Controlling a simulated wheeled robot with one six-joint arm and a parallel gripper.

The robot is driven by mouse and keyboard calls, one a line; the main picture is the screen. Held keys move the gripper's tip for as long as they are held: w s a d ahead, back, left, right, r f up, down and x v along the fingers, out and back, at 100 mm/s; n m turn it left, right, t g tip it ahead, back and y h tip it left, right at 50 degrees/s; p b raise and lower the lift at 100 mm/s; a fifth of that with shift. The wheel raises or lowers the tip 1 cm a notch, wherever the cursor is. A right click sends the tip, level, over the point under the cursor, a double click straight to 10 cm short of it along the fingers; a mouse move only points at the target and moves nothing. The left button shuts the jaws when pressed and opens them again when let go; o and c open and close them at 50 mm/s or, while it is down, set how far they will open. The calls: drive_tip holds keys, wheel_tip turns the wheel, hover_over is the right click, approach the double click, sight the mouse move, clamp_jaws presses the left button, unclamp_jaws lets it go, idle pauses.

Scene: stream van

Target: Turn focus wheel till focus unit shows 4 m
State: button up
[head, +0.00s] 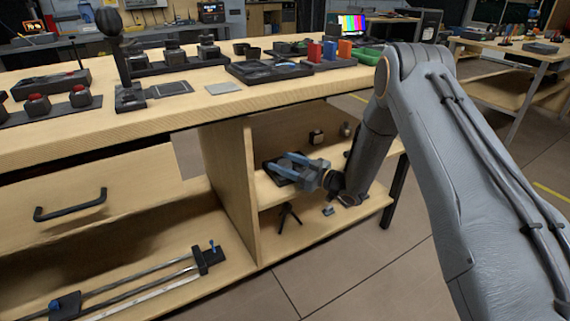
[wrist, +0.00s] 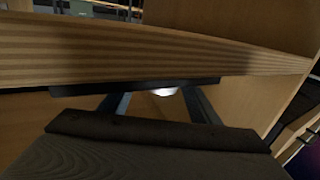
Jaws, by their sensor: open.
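My gripper (head: 290,165) is open, with two blue fingers, low in front of the open shelves under the bench. Its fingers also show in the wrist view (wrist: 157,104), spread apart below the bench edge, with a dark bar and a small bright patch beyond them. I see nothing held between them. No focus wheel or 4 m reading can be made out. A black upright device with a rounded head (head: 110,22) stands on the bench top, beside a small flat grey-screened plate (head: 168,88); I cannot tell whether either is the focus unit.
The wooden bench top (head: 215,103) overhangs my gripper. Red-topped button boxes (head: 80,96) and a black tray (head: 268,72) stand on it. A dark tray (head: 272,172) and a small tripod (head: 287,215) are on the shelves. A slider rail (head: 140,290) lies lower left.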

drive_tip(key=c, duration=1.1)
drive_tip(key=shift+o, duration=0.2)
drive_tip(key=shift+m+t+h+p, duration=0.3)
drive_tip(key=shift+t, duration=0.1)
drive_tip(key=m+t+h+p, duration=0.2)
drive_tip(key=shift+s+a+r+t+p, duration=0.1)
drive_tip(key=shift+t+p, duration=0.2)
drive_tip(key=shift+t, duration=0.1)
drive_tip(key=shift+m+t+h+p, duration=1.25)
drive_tip(key=shift+m+t+h, duration=0.7)
drive_tip(key=shift+h, duration=0.65)
drive_tip(key=shift+m, duration=0.35)
drive_tip(key=o, duration=1.1)
drive_tip(key=shift+c, duration=0.2)
